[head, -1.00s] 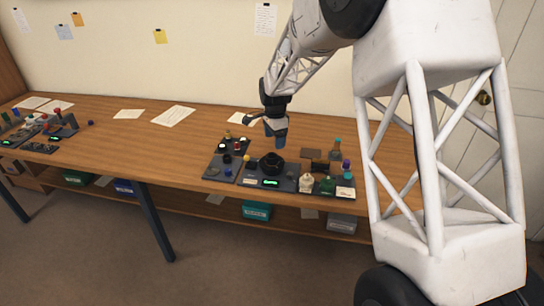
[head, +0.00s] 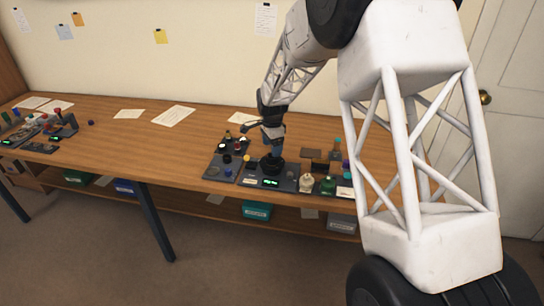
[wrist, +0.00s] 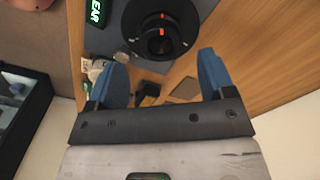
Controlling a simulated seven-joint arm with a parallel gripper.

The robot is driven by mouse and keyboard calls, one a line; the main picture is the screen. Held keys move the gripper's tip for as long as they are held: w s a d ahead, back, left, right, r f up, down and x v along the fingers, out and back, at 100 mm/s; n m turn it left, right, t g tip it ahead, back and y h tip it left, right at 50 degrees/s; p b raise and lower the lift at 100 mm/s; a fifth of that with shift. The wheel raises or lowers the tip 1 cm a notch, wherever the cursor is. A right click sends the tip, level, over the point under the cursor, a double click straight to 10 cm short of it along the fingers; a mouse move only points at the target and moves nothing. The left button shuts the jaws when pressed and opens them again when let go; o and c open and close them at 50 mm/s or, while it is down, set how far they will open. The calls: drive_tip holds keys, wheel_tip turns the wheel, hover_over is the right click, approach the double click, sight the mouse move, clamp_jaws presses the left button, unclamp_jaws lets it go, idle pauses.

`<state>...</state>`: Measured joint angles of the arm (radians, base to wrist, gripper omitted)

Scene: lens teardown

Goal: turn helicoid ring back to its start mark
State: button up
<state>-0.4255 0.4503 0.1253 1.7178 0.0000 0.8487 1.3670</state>
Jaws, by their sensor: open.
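The black round lens assembly (head: 271,166) sits on a dark mat near the front edge of the bench. My gripper (head: 273,150) is above the lens, pointing down. In the wrist view its two blue fingers (wrist: 163,62) are wide apart with nothing between them, and the lens appears beyond their tips.
A small display with green lettering (head: 270,182) stands in front of the lens; it also shows in the wrist view (wrist: 96,12). Bottles, including a green one (head: 328,185), crowd the right. A dark tray (head: 213,172) with small parts lies left.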

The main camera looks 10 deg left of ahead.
drive_tip(key=shift+f, duration=2.5)
drive_tip(key=c, duration=0.9)
drive_tip(key=shift+c, duration=0.2)
